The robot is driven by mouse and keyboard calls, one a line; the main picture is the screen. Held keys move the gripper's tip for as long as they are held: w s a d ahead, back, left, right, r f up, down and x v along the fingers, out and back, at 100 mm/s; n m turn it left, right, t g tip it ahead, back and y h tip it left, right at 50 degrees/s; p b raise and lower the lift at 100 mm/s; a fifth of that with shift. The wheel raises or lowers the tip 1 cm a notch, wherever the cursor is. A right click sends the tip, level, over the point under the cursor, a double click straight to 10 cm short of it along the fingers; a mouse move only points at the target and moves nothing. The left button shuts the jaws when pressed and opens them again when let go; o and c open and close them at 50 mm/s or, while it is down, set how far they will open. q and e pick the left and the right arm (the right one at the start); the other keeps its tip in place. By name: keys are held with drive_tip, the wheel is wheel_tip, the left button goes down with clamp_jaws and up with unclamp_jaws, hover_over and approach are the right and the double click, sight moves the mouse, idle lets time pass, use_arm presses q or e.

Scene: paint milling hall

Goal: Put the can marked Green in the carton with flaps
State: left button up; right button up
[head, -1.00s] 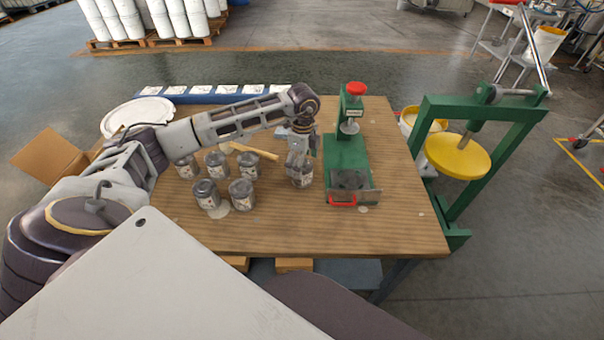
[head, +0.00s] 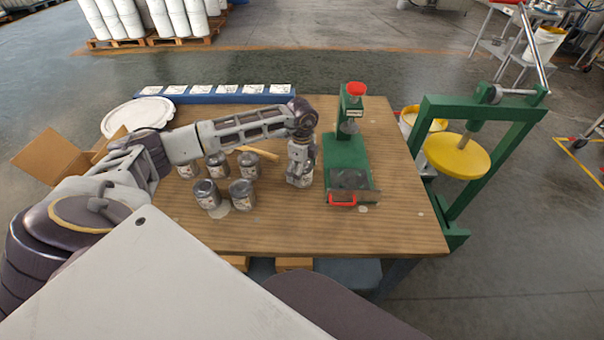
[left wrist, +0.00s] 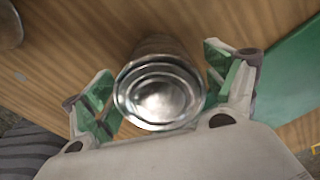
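My left gripper (head: 299,175) points down around a metal can standing on the table, left of the green press. In the left wrist view the can's shiny round lid (left wrist: 158,95) is between the two green-padded fingers (left wrist: 163,92). The fingers are open, with small gaps beside the can. Its label is hidden there and too small to read in the head view. Several similar labelled cans (head: 242,193) stand to the left; I cannot read their markings. The brown carton with open flaps (head: 48,158) is at the far left, partly behind my left arm. My right gripper is not in view.
A green press (head: 346,150) with a red knob and red handle stands right of the can. A wooden-handled tool (head: 258,152) lies behind the cans. A blue rack with white cards (head: 225,97) lines the back edge. The table's front right (head: 390,228) is clear.

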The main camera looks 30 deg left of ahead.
use_arm(q)
drive_tip(key=c, duration=1.2)
drive_tip(key=shift+r, duration=0.1)
drive_tip(key=shift+r, duration=0.1)
drive_tip(key=shift+r, duration=4.85)
